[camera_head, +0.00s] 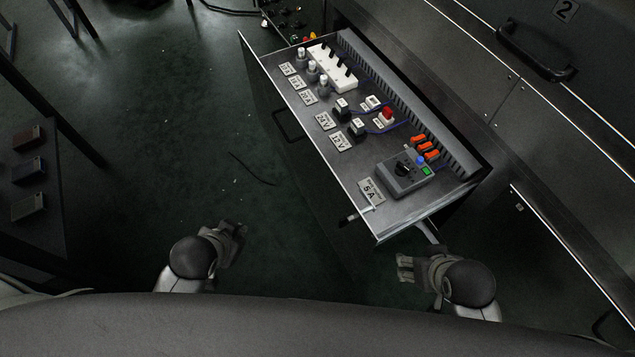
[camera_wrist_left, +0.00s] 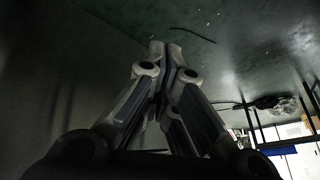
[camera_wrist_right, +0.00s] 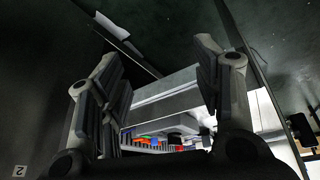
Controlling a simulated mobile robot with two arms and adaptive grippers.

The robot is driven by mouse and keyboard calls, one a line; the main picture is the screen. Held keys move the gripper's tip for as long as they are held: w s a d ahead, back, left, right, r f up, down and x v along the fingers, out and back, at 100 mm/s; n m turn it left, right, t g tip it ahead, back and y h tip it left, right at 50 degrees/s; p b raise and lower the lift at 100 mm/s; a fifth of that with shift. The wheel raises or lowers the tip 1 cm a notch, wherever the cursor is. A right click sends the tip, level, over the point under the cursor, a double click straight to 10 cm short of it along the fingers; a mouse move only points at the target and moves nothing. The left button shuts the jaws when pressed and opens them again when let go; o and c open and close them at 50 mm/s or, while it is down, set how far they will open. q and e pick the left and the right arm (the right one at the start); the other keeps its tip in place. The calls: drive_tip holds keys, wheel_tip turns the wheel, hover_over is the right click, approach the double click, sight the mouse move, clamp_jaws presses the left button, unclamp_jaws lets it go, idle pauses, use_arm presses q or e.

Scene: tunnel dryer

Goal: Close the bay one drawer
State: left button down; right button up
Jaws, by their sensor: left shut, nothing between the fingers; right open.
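The drawer (camera_head: 362,167) stands pulled out of the dark cabinet in the head view, slanting across the middle. Its long front face looks left and carries a dark bar handle (camera_head: 287,126). I cannot read a bay number on it. My right gripper (camera_head: 402,267) is open and empty, just below the drawer's near end. In the right wrist view the drawer's pale metal side (camera_wrist_right: 165,93) shows beyond the spread fingers. My left gripper (camera_head: 240,231) is shut and empty over the floor, left of the drawer and apart from it. Its closed fingers (camera_wrist_left: 168,50) fill the left wrist view.
The drawer holds switches, labels, a grey dial box (camera_head: 404,174) and cables. A dark rack (camera_head: 30,225) stands left. The floor between is mostly clear.

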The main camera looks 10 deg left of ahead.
use_arm(q)
drive_tip(key=w+r+m+t+h+b, duration=0.1)
drive_tip(key=w+r+m+t+h, duration=0.1)
drive_tip(key=w+r+m+t, duration=0.45)
drive_tip(key=m+g+h, duration=0.2)
drive_tip(key=m+h, duration=1.1)
drive_tip(key=m, duration=0.6)
approach(328, 167)
drive_tip(key=shift+n, duration=0.25)
drive_tip(key=b+x, duration=0.2)
drive_tip(key=x, duration=0.3)
drive_tip(key=shift+w+d+r, duration=0.1)
drive_tip(key=shift+w+d, duration=0.15)
drive_tip(key=shift+d, duration=0.05)
drive_tip(key=shift+b+x, duration=0.35)
drive_tip(key=shift+x, duration=0.45)
use_arm(e)
drive_tip(key=w+a+r+t+y, duration=0.2)
drive_tip(key=w+r+t, duration=0.4)
drive_tip(key=r, duration=0.6)
drive_tip(key=w+a+r+t+y, duration=0.2)
drive_tip(key=w+a+r+t, duration=0.2)
drive_tip(key=r, duration=0.9)
drive_tip(key=shift+w+a+n+t, duration=0.2)
drive_tip(key=shift+w+n+t, duration=0.2)
drive_tip(key=shift+w+t, duration=1.65)
drive_tip(key=shift+s+r+t, duration=0.1)
drive_tip(key=shift+s+t, duration=0.25)
drive_tip(key=shift+s, duration=0.05)
